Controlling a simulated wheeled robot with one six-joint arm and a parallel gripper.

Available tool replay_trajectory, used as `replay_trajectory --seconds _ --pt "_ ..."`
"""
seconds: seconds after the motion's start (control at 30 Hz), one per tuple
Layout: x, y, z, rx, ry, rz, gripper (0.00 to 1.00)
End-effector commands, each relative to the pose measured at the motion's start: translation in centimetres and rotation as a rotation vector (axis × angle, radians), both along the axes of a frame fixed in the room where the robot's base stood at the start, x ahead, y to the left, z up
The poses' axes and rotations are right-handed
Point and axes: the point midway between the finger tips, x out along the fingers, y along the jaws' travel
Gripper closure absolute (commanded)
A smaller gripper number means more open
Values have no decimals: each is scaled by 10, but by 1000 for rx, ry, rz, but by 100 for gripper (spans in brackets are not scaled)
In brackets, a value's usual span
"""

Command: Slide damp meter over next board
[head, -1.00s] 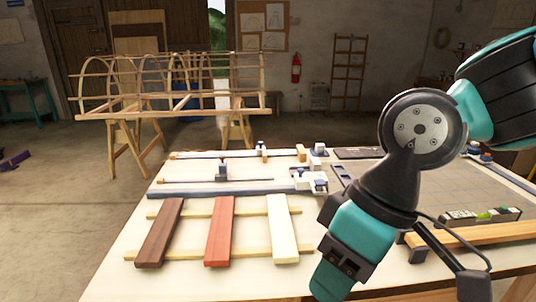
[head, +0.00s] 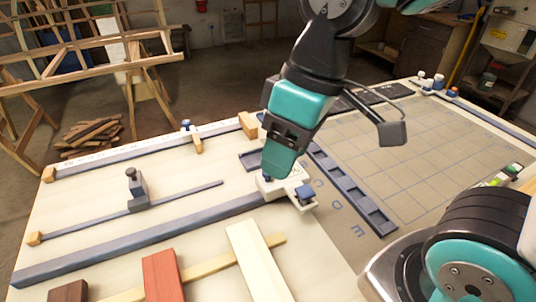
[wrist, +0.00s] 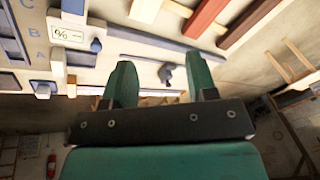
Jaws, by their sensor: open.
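A white block with a % label and blue knobs, seemingly the damp meter (head: 268,188), sits by the inner end of the blue rail; it also shows in the wrist view (wrist: 66,34).
A grey slider post (head: 136,190) stands on a thin rail left of my gripper. A slotted blue strip (head: 350,190) and a gridded mat (head: 420,150) lie to the right. Pale battens (head: 205,270) run under the boards. A wooden frame stands behind the bench.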

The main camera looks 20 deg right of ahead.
Motion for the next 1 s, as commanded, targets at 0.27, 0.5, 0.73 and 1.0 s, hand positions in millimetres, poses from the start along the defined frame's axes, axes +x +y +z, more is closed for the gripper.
replay_trajectory --seconds 0.27,0.5,0.73,1.0 --pt "118 -31 -5 -236 -13 99 48" --pt "142 -39 -11 -283 4 120 48" --pt "141 -39 -55 -283 5 120 48" --pt "140 -38 -117 -282 6 120 48"
